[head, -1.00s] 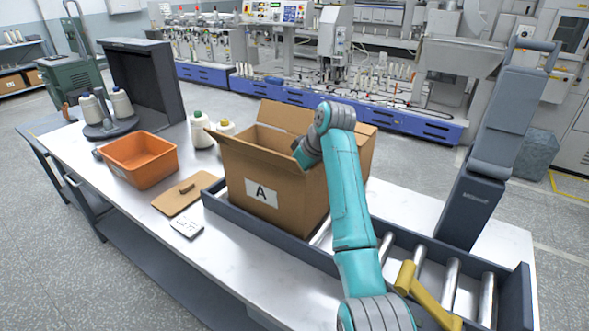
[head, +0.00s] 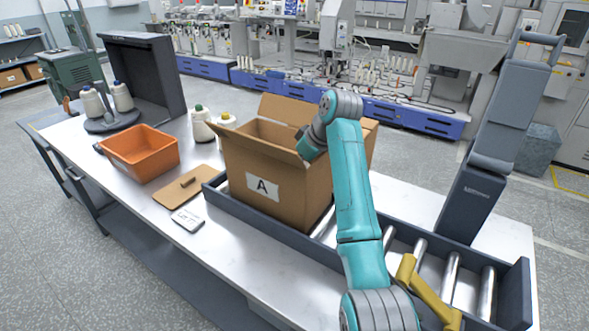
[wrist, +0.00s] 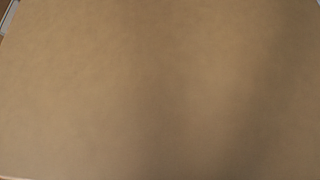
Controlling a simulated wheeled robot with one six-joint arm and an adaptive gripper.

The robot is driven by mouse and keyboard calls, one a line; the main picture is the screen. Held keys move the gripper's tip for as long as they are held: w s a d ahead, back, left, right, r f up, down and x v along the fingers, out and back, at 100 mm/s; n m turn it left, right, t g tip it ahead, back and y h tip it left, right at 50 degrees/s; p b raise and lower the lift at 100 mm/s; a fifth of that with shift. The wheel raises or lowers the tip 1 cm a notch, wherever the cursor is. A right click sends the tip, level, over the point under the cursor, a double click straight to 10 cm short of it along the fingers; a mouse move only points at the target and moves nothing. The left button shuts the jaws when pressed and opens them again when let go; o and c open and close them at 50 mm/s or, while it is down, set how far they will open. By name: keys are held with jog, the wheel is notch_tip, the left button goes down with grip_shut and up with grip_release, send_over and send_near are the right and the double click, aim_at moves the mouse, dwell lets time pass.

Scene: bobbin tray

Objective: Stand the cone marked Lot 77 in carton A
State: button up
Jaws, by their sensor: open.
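Carton A (head: 285,185) is an open brown box with a white "A" label, standing on the roller conveyor. Two pale cones stand on the dark round stand at the left, the left cone (head: 92,103) and the right cone (head: 122,97). A green-tipped cone (head: 202,126) and a yellow-tipped cone (head: 226,120) stand behind the carton. No lot marking is legible on any cone. My arm's end reaches over the carton's near right edge; my gripper's fingers are hidden behind the carton. The wrist view is filled by plain brown board, probably the carton (wrist: 160,90).
An orange bin (head: 140,155), a brown board (head: 186,187) and a small lettered card (head: 187,220) lie left of the carton. A dark upright panel (head: 150,80) stands behind the round stand. Conveyor rails (head: 262,228) flank the carton. The front tabletop is clear.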

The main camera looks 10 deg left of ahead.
jog(key=v, duration=1)
jog(key=shift+d, duration=0.1)
